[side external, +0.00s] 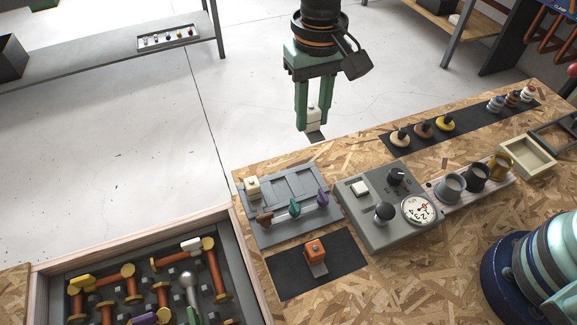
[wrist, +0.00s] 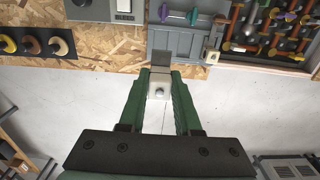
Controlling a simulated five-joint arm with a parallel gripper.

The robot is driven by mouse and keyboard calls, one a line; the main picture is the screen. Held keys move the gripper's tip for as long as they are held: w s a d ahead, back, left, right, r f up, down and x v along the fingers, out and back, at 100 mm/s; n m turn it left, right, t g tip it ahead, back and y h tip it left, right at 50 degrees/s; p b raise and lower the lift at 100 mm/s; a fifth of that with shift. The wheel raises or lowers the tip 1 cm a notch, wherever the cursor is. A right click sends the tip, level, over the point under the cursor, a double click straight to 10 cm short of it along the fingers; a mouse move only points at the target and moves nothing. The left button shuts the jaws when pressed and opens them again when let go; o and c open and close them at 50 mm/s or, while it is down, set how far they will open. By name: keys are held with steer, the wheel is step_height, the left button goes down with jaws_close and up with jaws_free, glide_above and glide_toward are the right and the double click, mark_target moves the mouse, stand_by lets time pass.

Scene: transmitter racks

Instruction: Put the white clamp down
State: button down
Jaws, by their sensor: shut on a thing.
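My gripper (side external: 311,122) has green fingers and is shut on the white clamp (side external: 313,114), a small pale block with a dark plate below it. In the side external view it hangs in the air beyond the bench's far edge, with floor behind it. In the wrist view the white clamp (wrist: 159,86) sits between the fingertips, its dark plate (wrist: 161,57) pointing toward the bench. An orange clamp (side external: 315,250) stands on a dark mat (side external: 289,277) at the bench front.
A grey rack (side external: 270,230) holds coloured clamps and a cream block (side external: 252,186). Right of it stand a control box (side external: 375,235) with knobs and a dial, and several mugs (side external: 476,177). A wooden-sided tray (side external: 250,270) of orange rods is at lower left. Rings on posts (side external: 423,130) line the far edge.

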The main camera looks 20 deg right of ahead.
step_height(320, 180, down, 13)
steer(key=shift+r, duration=0.1)
stand_by(0.3)
steer(key=shift+f, duration=0.4)
steer(key=c, duration=0.6)
jaws_free()
steer(key=shift+r, duration=0.1)
step_height(320, 180, up, 12)
steer(key=shift+r, duration=0.15)
steer(key=s+d+r+t, duration=0.2)
steer(key=d+r, duration=0.1)
steer(key=d, duration=0.6)
steer(key=s+d+r+t, duration=0.1)
steer(key=d+r, duration=0.3)
steer(key=d, duration=0.4)
steer(key=s+d+r+t, duration=0.2)
steer(key=s+d+r, duration=0.1)
steer(key=d, duration=0.6)
steer(key=shift+s+d+r+t, duration=0.25)
steer(key=shift+s+d+t, duration=0.1)
steer(key=shift+s, duration=0.25)
